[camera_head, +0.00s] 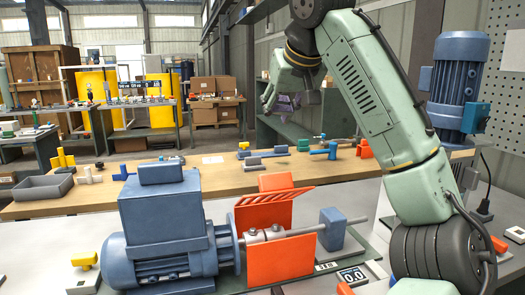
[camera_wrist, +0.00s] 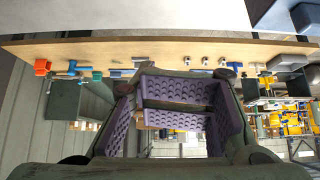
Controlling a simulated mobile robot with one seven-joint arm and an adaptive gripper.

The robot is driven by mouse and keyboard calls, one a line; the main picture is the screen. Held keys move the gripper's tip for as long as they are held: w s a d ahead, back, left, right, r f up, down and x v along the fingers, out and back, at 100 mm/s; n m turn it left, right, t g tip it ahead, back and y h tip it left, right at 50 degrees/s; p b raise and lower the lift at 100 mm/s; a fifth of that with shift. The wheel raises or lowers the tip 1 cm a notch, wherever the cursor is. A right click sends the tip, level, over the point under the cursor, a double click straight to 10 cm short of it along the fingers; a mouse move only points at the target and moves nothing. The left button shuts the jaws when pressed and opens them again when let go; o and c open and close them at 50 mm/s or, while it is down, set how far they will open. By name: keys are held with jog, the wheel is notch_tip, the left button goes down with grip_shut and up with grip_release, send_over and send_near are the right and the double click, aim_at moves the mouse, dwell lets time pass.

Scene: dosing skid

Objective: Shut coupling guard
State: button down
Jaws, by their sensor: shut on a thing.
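The orange coupling guard (camera_head: 272,261) is on the skid between the blue motor (camera_head: 162,215) and the blue-grey bearing block (camera_head: 333,229). Its slotted orange part (camera_head: 278,197) is raised and tilted, and the silver coupling (camera_head: 266,235) and shaft show uncovered below it. My gripper (camera_head: 284,102) is high above and behind the guard, well apart from it. In the wrist view its purple-padded fingers (camera_wrist: 172,107) fill the middle. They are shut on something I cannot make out. The guard does not show in the wrist view.
A wooden bench (camera_head: 110,194) behind the skid carries several small fittings and a grey tray (camera_head: 43,188). A blue motor (camera_head: 458,83) stands upright at the right. The air between gripper and guard looks clear.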

aim_at(270, 189)
jog(key=w+f+p, duration=0.1)
jog(key=f, duration=0.2)
jog(key=w+f+p, duration=0.1)
jog(key=f, duration=0.2)
jog(key=w+a+f+p, duration=0.1)
jog(key=w+f, duration=0.1)
jog(key=f, duration=0.2)
jog(key=shift+w, duration=0.1)
jog(key=shift+s+f, duration=0.25)
jog(key=shift+f, duration=0.25)
